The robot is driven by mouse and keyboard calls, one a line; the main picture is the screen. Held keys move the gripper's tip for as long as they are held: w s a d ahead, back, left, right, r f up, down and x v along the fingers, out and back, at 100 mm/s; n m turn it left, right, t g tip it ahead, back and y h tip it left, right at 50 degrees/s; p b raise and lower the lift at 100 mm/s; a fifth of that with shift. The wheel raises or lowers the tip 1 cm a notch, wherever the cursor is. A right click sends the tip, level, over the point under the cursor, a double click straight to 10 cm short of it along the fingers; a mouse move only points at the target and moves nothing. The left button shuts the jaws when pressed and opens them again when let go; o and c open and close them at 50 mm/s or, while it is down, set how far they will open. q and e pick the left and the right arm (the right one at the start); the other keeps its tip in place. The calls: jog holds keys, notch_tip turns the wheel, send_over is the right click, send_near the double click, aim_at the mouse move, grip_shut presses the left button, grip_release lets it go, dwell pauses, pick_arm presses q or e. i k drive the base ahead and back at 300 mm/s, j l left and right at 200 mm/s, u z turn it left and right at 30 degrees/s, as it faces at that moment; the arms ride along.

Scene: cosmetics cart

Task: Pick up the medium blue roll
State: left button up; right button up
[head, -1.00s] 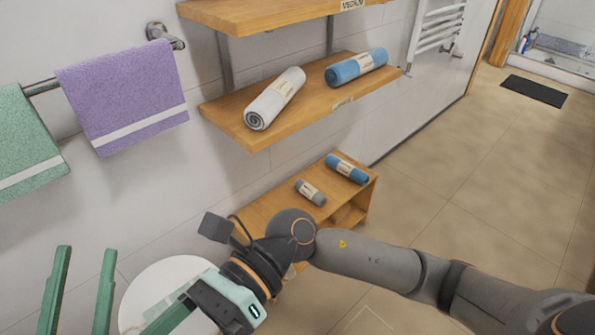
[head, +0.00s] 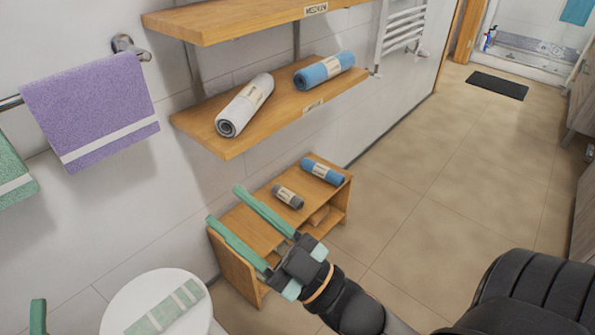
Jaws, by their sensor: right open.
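A larger blue roll (head: 324,70) with a pale label band lies on the lower wall shelf, right of a white-grey roll (head: 244,105). A smaller blue roll (head: 322,172) lies on the low wooden bench, near a small grey roll (head: 288,197). The label "MEDIUM" shows on the upper shelf's edge; the rolls' own labels are too small to read. My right gripper (head: 225,204) is open and empty, its green fingers pointing up and left in front of the bench, below the wall shelf. Only a green fingertip of my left gripper (head: 38,317) shows at the bottom left.
The upper wall shelf (head: 235,22) overhangs the lower wall shelf (head: 215,140). The low bench (head: 262,200) stands beneath them. A round white stool (head: 125,300) with a green striped cloth is at bottom left. A purple towel (head: 95,105) hangs left.

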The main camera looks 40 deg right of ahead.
aim_at(324, 172)
jog(key=l+u, duration=0.6)
jog(key=l, duration=0.25)
jog(key=l+u, duration=0.2)
jog(key=l, duration=1.2)
jog(key=k+l, duration=0.15)
jog(key=l, duration=0.4)
jog(key=l+u, duration=0.1)
jog(key=l, duration=0.4)
jog(key=k+l, duration=0.15)
jog(key=l, duration=0.35)
jog(key=k+l, duration=0.1)
jog(key=l, duration=0.4)
